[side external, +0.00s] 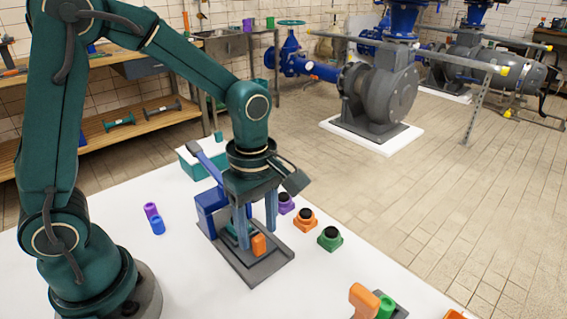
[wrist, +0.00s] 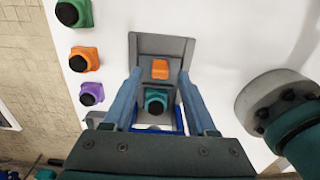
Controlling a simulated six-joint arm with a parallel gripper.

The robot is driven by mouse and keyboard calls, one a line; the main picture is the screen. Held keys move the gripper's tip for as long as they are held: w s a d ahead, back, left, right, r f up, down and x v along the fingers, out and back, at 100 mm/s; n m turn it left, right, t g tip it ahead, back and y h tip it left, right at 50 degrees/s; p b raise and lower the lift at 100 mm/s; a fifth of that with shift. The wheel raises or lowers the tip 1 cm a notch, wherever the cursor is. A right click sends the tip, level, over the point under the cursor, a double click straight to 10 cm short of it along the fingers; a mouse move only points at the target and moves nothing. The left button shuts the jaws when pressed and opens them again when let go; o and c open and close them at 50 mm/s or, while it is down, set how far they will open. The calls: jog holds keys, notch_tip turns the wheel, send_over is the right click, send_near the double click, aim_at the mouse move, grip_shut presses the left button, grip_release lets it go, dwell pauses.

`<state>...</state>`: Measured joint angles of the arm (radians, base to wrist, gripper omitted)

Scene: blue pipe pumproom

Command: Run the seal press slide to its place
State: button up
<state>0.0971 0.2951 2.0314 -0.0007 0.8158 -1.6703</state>
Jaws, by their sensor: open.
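The seal press stands on the white table, with a blue body (side external: 208,207), a raised blue lever (side external: 207,159) and a dark grey base (side external: 268,268). An orange block (side external: 258,245), perhaps the slide's handle, stands on the base; it also shows in the wrist view (wrist: 160,69). A teal piece with a black top (wrist: 155,101) sits behind it, nearer the press body. My gripper (side external: 257,237) is open and points down over the base. In the wrist view its fingers (wrist: 160,75) lie either side of the orange block, with gaps. Contact is not visible. My gripper partly hides the press.
Purple (side external: 285,204), orange (side external: 305,220) and green (side external: 330,239) pieces with black tops stand right of the press. Purple (side external: 151,210) and blue (side external: 158,226) cylinders stand left. A teal bin (side external: 190,169) is behind. An orange part (side external: 363,298) is at the front right.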

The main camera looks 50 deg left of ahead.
jog(key=shift+f, duration=1.35)
grip_shut()
dwell(0.4)
